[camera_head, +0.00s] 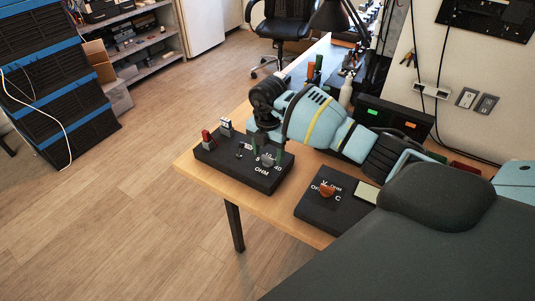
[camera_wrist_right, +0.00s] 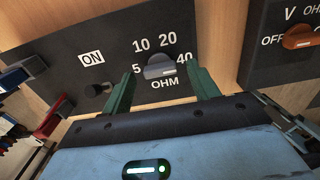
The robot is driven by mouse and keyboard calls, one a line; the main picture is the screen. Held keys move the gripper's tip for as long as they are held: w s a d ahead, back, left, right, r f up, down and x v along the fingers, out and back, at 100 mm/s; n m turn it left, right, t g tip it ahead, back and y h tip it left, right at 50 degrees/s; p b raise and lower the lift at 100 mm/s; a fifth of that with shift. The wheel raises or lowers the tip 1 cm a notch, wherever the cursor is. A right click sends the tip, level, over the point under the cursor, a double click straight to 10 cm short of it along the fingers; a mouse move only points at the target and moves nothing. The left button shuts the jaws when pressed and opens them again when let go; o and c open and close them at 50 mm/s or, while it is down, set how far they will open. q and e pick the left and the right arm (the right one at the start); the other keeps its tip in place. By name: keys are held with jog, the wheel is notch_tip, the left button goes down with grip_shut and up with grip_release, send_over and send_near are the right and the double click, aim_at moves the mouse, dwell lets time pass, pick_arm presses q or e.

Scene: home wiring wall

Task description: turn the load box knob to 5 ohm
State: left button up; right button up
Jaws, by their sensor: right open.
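The load box (camera_head: 225,168) is a black box near the table's left corner, marked OHM; its face also shows in the right wrist view (camera_wrist_right: 70,60). Its grey knob (camera_wrist_right: 160,66) sits among the labels 5, 10, 20 and 40. The white mark on the knob lies at its right end, on the 40 side. My right gripper (camera_wrist_right: 161,76) is open, with one green finger on each side of the knob. Gaps show between fingers and knob, so it is not gripped. In the head view the gripper (camera_head: 268,153) hangs over the box. My left gripper is not in view.
A black meter (camera_head: 330,212) with an orange knob (camera_wrist_right: 301,37) lies right of the load box. Red (camera_head: 207,136) and grey (camera_head: 226,127) plugs stand on the box's left end. A small black switch (camera_wrist_right: 98,89) sits below the ON label. Floor is free left of the table.

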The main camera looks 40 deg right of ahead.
jog(key=shift+f, duration=0.45)
jog(key=c, duration=1)
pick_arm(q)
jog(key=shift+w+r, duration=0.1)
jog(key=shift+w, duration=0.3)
